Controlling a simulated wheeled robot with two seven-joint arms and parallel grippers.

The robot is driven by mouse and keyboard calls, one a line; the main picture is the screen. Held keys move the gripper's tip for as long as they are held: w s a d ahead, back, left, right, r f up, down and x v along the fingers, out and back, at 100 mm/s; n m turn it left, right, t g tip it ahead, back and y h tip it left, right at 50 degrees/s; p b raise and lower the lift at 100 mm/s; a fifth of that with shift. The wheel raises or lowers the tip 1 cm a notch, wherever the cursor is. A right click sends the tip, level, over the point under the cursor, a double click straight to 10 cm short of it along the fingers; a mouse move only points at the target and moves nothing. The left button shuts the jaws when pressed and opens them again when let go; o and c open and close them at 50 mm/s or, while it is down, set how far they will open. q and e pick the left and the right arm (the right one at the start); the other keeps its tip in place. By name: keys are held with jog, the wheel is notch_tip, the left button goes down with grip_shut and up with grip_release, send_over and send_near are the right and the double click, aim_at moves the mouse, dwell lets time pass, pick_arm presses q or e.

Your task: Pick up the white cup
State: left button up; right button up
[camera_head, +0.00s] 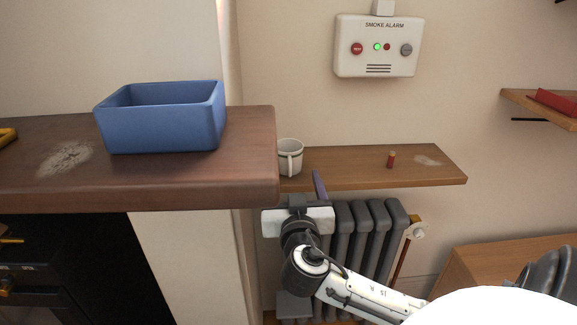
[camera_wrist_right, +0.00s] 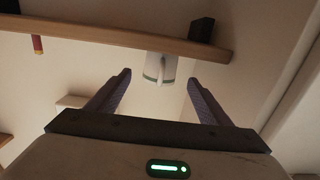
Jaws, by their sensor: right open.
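The white cup (camera_head: 290,151) stands upright on the wooden wall shelf (camera_head: 345,165), near its left end, with its handle towards me. The brown counter's corner hides part of its left side. It also shows upside down in the right wrist view (camera_wrist_right: 159,66), between and beyond the fingers. My right gripper (camera_head: 309,188) is in front of the shelf edge, a little below and right of the cup. Its two purple fingers are apart and empty in the right wrist view (camera_wrist_right: 159,80). My left gripper is not in view.
A blue bin (camera_head: 165,128) sits on the brown counter (camera_head: 245,180), whose corner juts out beside the cup. A small red cylinder (camera_head: 391,160) stands farther right on the shelf. A grey radiator (camera_head: 365,232) is below. A smoke alarm (camera_head: 375,47) hangs above.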

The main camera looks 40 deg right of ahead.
aim_at(291, 167)
jog(key=x, duration=0.3)
jog(key=r+p+x, duration=0.1)
jog(key=x, duration=0.2)
jog(key=shift+r, duration=0.2)
jog(key=x, duration=0.4)
jog(key=shift+w+d+r+p, duration=0.1)
jog(key=shift+w+r+p, duration=0.05)
jog(key=shift+w+p, duration=0.2)
jog(key=c, duration=1.3)
